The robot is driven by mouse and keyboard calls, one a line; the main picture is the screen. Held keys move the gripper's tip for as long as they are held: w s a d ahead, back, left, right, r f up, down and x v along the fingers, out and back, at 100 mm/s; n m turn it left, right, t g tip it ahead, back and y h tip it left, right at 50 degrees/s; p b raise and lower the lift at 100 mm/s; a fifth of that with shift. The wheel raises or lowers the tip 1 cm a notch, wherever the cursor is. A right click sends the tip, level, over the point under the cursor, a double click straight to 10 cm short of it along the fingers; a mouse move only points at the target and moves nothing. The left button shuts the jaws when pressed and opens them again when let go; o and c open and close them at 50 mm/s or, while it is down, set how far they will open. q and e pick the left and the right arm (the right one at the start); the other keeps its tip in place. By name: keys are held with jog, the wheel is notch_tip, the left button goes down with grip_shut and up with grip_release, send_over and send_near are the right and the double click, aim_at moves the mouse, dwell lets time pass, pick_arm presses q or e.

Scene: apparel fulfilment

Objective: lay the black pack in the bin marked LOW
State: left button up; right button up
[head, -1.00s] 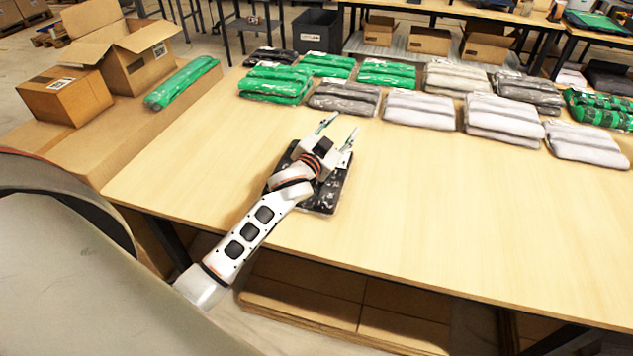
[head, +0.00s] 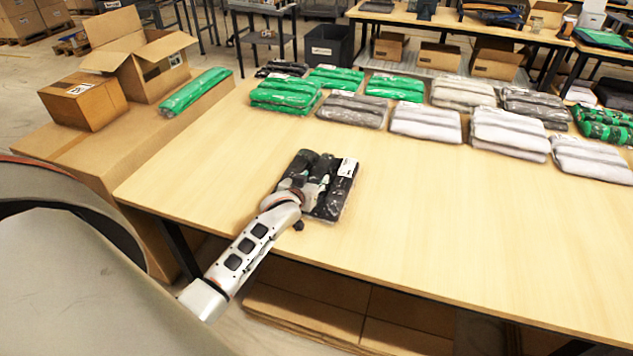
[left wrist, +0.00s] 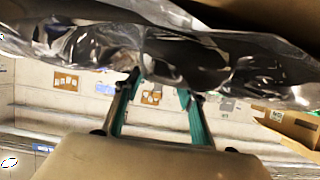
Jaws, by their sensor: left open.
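The black pack (head: 342,190), in clear plastic with a white label, lies near the table's front left edge. My left gripper (head: 313,188) is at its near left part in the head view, and its fingertips are hard to make out there. In the left wrist view the two fingers (left wrist: 160,86) stand apart, with their tips at the shiny wrapping (left wrist: 200,58); I cannot tell if they touch it. A dark bin (head: 328,46) with a white label stands on the floor behind the table; its lettering is too small to read. My right gripper is out of view.
Several green, grey and white packs (head: 425,120) line the table's far side. An open carton (head: 150,65) and a closed carton (head: 85,102) stand at the left beside a green pack (head: 196,91). The middle and right front of the table (head: 450,220) are clear.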

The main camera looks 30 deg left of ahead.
pick_arm(q)
jog(key=shift+w+a+f, duration=0.15)
jog(key=shift+w+f, duration=0.2)
jog(key=shift+w, duration=0.25)
jog(key=shift+c, duration=0.3)
jog(key=c, duration=1)
jog(key=shift+c, duration=0.4)
jog(key=shift+r, duration=0.2)
